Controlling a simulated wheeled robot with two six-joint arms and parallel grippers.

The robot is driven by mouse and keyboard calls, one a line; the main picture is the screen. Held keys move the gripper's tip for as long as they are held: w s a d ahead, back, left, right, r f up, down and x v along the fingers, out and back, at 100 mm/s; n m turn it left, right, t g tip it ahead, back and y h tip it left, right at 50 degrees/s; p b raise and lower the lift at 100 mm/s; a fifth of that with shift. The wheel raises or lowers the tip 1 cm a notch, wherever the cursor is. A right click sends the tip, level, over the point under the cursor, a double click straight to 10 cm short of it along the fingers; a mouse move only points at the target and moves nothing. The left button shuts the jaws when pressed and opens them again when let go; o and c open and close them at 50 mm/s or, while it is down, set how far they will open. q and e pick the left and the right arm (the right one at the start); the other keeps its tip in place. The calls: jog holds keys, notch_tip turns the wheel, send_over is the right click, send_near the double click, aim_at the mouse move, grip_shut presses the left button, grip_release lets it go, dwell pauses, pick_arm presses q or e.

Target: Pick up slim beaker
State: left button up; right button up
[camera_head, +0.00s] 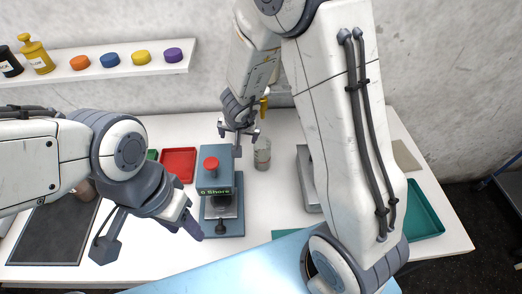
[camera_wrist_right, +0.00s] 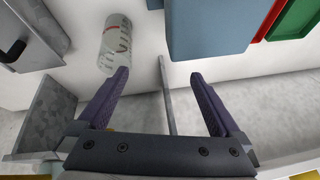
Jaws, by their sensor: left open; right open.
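The slim beaker (camera_head: 262,154) is a clear glass cylinder standing on the white table, just right of the blue device. In the right wrist view the beaker (camera_wrist_right: 115,45) shows dark markings and a red mark, beyond the tip of the left-hand finger. My right gripper (camera_head: 238,132) is open and empty, behind and to the left of the beaker in the head view. Its two purple fingers (camera_wrist_right: 162,88) are spread apart and not around the beaker. My left gripper (camera_head: 193,222) is open and empty in front of the blue device's left side, away from the beaker.
The blue device (camera_head: 217,168) with a red knob stands left of the beaker. A red tray (camera_head: 178,164) lies farther left. A grey metal device (camera_head: 307,180) stands right of the beaker, partly behind my right arm. A teal tray (camera_head: 424,212) is at the right. A wall shelf (camera_head: 110,69) holds bottles and coloured caps.

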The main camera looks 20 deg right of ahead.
aim_at(262, 152)
jog(key=d+f+b, duration=0.2)
jog(key=f, duration=0.2)
jog(key=w+d+f+m+g+h+b, duration=0.1)
jog(key=d+f+b, duration=0.1)
jog(key=f, duration=0.3)
jog(key=d+f+m+h+b, duration=0.1)
jog(key=d+f, duration=0.3)
jog(key=shift+w+f+g+b, duration=0.15)
jog(key=shift+w+g+b, duration=0.25)
jog(key=c, duration=1.5)
jog(key=shift+o, duration=0.2)
jog(key=shift+r, duration=0.25)
